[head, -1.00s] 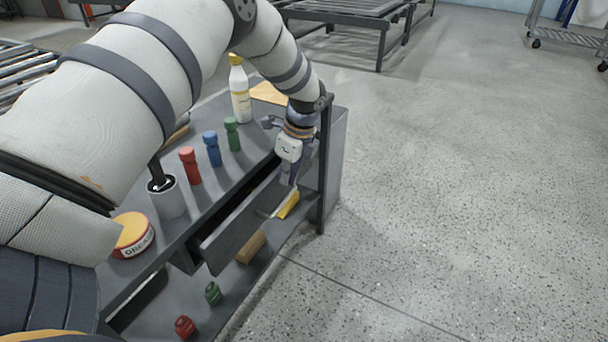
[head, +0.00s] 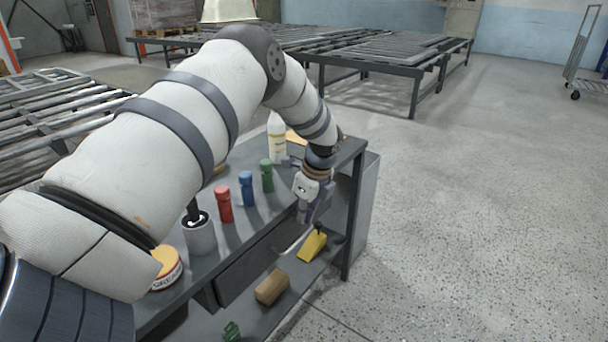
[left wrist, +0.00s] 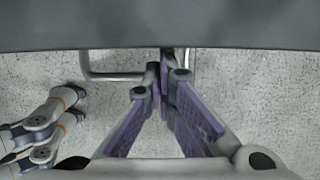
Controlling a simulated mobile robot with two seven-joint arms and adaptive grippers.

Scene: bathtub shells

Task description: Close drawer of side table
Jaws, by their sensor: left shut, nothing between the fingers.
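The side table (head: 360,150) is dark grey, with a top and a lower shelf. Its drawer front (head: 248,272) faces the lower right in the head view, and little or no drawer inside shows; I cannot tell whether it is fully flush. A pale metal bar handle (head: 290,246) is on the front. My left gripper (head: 303,217) is at the front's far end by the handle. In the left wrist view, its purple fingers (left wrist: 167,60) are shut and empty, tips at the grey front edge (left wrist: 230,30) beside the handle (left wrist: 112,77).
On the top stand red (head: 224,204), blue (head: 246,189) and green (head: 267,176) bottles, a white bottle (head: 277,140), a grey cup (head: 199,238) and a tin (head: 166,270). A wooden block (head: 271,287) and yellow object (head: 313,246) lie on the lower shelf.

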